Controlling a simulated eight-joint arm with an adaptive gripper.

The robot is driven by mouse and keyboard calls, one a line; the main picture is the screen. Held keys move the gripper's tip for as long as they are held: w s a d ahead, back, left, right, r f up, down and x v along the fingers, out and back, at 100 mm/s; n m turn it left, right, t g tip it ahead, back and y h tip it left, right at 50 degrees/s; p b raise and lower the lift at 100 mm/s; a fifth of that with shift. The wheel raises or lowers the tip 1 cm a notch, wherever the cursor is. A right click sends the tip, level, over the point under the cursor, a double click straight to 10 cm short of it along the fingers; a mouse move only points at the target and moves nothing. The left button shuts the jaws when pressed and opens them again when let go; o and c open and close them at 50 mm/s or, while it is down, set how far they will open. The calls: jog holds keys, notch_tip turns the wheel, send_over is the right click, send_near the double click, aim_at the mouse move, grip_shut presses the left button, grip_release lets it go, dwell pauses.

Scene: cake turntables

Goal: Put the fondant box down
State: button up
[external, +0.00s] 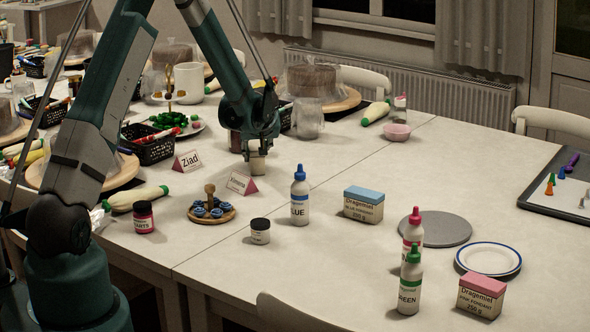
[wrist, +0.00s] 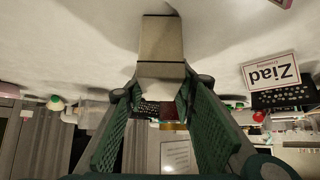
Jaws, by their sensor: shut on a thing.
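My gripper (external: 260,150) is low over the table, pointing down, to the right of the Ziad name card. It is shut on a pale, box-like fondant box (external: 258,166), whose lower part shows under the fingers. In the wrist view the box's pale faces (wrist: 161,45) stick out beyond the green fingers (wrist: 160,110). No label or lid colour shows on it. I cannot tell whether its underside touches the table. Two other fondant boxes stand upright on the right: one blue-topped (external: 363,204), one pink-topped (external: 481,296).
A blue-capped bottle (external: 300,198) and a round wooden holder (external: 211,212) stand nearer.

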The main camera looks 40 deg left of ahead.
jog(key=shift+f, duration=0.15)
jog(key=o, duration=1)
jog(key=shift+r, duration=0.2)
jog(key=shift+p+v, duration=1.25)
jog(key=shift+v, duration=4.75)
jog(key=shift+s, duration=0.1)
